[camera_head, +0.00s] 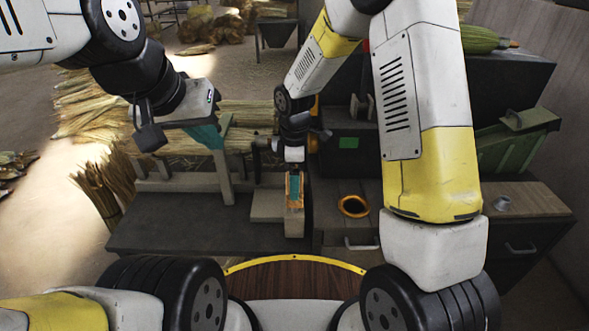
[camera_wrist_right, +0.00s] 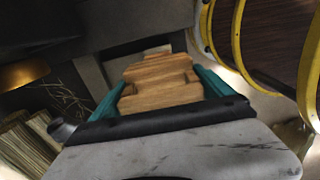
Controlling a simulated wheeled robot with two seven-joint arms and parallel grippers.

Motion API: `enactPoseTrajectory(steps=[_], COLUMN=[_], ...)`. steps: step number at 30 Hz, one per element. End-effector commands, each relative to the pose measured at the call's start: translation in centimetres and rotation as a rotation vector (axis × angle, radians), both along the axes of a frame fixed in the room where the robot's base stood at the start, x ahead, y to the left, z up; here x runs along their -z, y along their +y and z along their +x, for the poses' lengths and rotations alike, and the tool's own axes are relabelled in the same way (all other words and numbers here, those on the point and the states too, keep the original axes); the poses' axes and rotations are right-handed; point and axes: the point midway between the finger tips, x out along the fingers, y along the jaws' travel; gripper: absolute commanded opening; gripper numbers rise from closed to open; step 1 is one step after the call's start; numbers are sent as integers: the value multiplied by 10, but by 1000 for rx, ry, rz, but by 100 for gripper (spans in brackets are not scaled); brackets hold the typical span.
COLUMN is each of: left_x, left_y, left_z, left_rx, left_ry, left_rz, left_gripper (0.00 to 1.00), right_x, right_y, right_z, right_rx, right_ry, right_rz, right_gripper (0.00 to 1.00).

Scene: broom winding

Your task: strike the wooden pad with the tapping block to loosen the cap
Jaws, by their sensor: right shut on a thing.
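My right gripper (camera_head: 294,184) points down at the middle of the head view, its teal fingers on both sides of a wooden block (camera_wrist_right: 160,82), which I take as the tapping block. The block's lower end (camera_head: 293,203) shows below the fingers, close beside a pale block (camera_head: 267,204) that may be the wooden pad. Whether they touch is unclear. My left gripper (camera_head: 207,134) is at left, its teal finger by the top of a grey upright (camera_head: 224,165). Its jaw gap is hidden. I cannot make out the cap.
A dark bench (camera_head: 165,222) spreads below the left gripper. An orange ring (camera_head: 353,206) lies on the cabinet top to the right, with a small grey part (camera_head: 502,203) farther right. Straw bundles (camera_head: 100,190) stand at left. A green bin (camera_head: 515,140) is at right.

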Motion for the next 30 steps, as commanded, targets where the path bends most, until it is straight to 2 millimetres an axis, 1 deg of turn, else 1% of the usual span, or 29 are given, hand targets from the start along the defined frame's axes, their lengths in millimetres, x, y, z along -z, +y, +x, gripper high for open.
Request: enactPoseTrajectory(steps=[1,3,14,17,25,30], left_x=[0,0,0,0,0,0], left_y=[0,0,0,0,0,0], left_z=[0,0,0,0,0,0], left_rx=[0,0,0,0,0,0], left_ry=[0,0,0,0,0,0], left_rz=[0,0,0,0,0,0], left_gripper=[0,0,0,0,0,0], right_x=[-4,-6,-9,-15,-41,-47], right_y=[0,0,0,0,0,0], right_z=[1,0,1,1,1,0], right_rx=[0,0,0,0,-1,0], right_ry=[-2,-2,-2,-3,-4,-2], right_rz=[1,0,1,1,1,0], right_gripper=[21,21,21,21,21,21])
